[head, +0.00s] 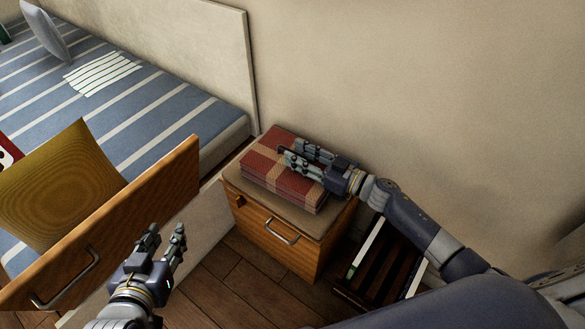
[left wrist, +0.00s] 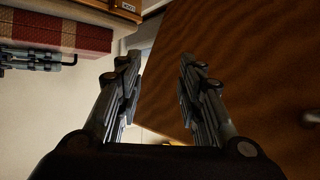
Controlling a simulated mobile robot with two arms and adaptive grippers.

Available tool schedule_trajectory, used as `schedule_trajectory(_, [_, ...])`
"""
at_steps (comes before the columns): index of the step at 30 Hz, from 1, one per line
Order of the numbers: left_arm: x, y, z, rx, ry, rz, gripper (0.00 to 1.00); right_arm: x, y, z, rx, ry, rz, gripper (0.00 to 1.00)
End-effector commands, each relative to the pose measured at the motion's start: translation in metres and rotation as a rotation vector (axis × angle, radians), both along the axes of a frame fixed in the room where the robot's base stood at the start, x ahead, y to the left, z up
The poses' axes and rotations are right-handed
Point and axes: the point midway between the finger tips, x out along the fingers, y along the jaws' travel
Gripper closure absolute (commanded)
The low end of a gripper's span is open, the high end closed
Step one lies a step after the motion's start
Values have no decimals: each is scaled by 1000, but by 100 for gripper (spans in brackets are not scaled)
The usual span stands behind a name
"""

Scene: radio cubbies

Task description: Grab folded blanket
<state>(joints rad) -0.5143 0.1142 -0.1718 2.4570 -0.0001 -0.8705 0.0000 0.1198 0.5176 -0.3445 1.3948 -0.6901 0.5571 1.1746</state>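The folded blanket (head: 270,160), red and tan plaid, lies on top of a small wooden nightstand (head: 275,237) in the head view. Its side also shows at the top left of the left wrist view (left wrist: 85,36). My right gripper (head: 290,150) is over the blanket's top from the right, its two fingers apart; it hides part of the blanket. I cannot tell whether it touches the cloth. My left gripper (head: 166,236) is open and empty, low and left of the nightstand; its spread fingers fill the middle of the left wrist view (left wrist: 158,75).
A wooden panel with a handle (head: 110,225) stands left of my left gripper, with a yellow-brown cushion (head: 62,185) behind it. A striped bed (head: 120,100) is at the back left. A dark slatted rack (head: 380,265) stands right of the nightstand, near my right arm.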

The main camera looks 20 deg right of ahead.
Motion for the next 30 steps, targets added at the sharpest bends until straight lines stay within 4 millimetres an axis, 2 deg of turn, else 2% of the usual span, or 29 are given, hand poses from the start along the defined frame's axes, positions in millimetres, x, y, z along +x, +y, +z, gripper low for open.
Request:
schedule_trajectory(10, [5,-2,7,-10,-42,-3,65,5,4,0,-1,1,0,69])
schedule_trajectory(11, [5,-2,7,-10,-42,-3,65,5,4,0,-1,1,0,73])
schedule_trajectory(14, [5,-2,7,-10,-41,-3,65,5,4,0,-1,1,0,96])
schedule_trajectory(15, [5,-2,7,-10,-41,-3,65,5,4,0,-1,1,0,100])
schedule_trajectory(30, [5,-3,7,-10,-40,-3,65,5,4,2,1,-2,0,100])
